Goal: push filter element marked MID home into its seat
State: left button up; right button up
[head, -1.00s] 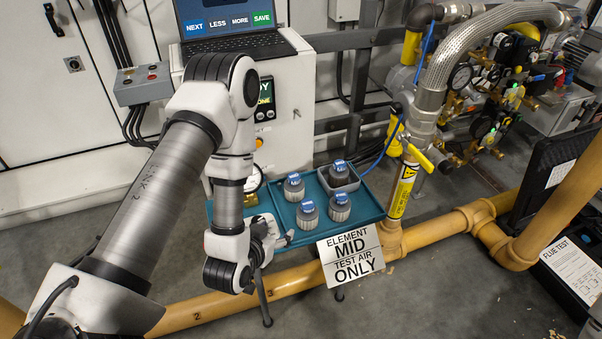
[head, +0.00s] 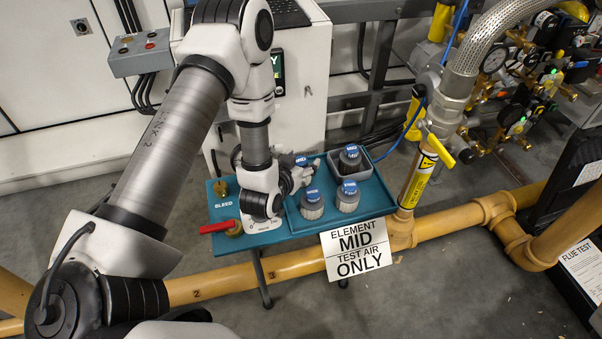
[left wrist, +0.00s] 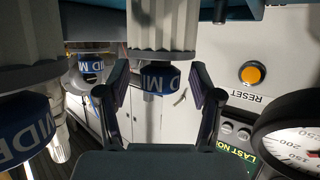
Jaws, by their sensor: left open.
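Several grey ribbed filter elements with blue-labelled tops stand on a teal tray (head: 376,200). One (head: 301,170) is at the back left, partly hidden by my left gripper (head: 303,179). Two more, front left (head: 311,207) and front right (head: 347,199), stand clear. In the left wrist view, which looks upside down, my open fingers (left wrist: 158,92) are either side of a ribbed element (left wrist: 162,28) labelled MID. I cannot tell whether they touch it. My right gripper is out of view.
A red-handled valve (head: 216,227) and a BLEED label are left of the tray. A sign (head: 357,250) reading ELEMENT MID TEST AIR ONLY hangs at the front. A yellow pipe (head: 285,270) runs below. A gauge (left wrist: 295,130) shows close by in the wrist view.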

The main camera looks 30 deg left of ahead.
pick_arm(q)
grip_shut()
jog(key=shift+r, duration=0.15)
